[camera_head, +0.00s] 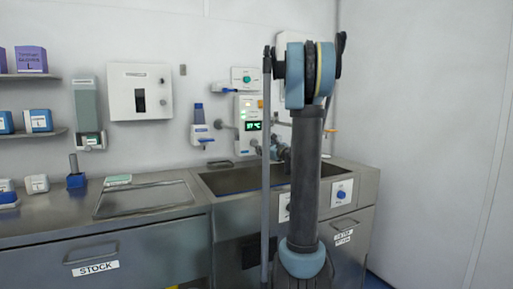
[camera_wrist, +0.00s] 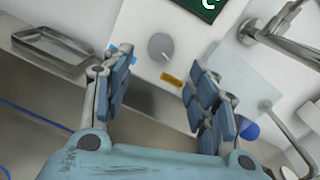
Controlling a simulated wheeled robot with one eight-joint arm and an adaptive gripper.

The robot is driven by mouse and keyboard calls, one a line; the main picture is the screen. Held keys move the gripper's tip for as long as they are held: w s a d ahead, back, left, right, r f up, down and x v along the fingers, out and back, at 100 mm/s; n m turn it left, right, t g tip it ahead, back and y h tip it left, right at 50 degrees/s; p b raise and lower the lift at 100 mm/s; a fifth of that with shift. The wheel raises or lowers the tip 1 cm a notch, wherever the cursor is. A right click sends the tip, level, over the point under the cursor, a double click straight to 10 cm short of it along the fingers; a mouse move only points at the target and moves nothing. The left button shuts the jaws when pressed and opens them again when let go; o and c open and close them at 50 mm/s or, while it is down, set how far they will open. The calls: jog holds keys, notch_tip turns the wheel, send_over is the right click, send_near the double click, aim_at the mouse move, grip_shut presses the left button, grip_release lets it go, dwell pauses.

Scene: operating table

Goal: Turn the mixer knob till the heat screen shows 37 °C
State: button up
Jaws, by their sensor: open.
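The mixer knob (camera_wrist: 160,46) is a round grey dial with a pale pointer line on a white panel in the wrist view. The heat screen (camera_head: 254,126) shows green characters in the head view that look like 37 °C, but they are small. In the wrist view the screen (camera_wrist: 208,5) is cut off at the top edge, with only "°C" visible. My gripper (camera_wrist: 158,68) is open, with its blue-padded fingers spread to either side below the knob and nothing between them. In the head view my gripper (camera_head: 279,148) is small and partly hidden by my arm.
A metal tap (camera_wrist: 285,40) is close at the right of the panel. A metal tray (camera_wrist: 50,47) sits at the left. An orange label (camera_wrist: 172,79) is below the knob. The sink (camera_head: 225,183) lies under the panel; a soap dispenser (camera_head: 200,125) hangs left of it.

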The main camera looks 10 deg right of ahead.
aim_at(254, 143)
jog(key=x, duration=0.8)
jog(key=shift+s, duration=0.1)
jog(key=shift+c, duration=0.4)
jog(key=c, duration=1)
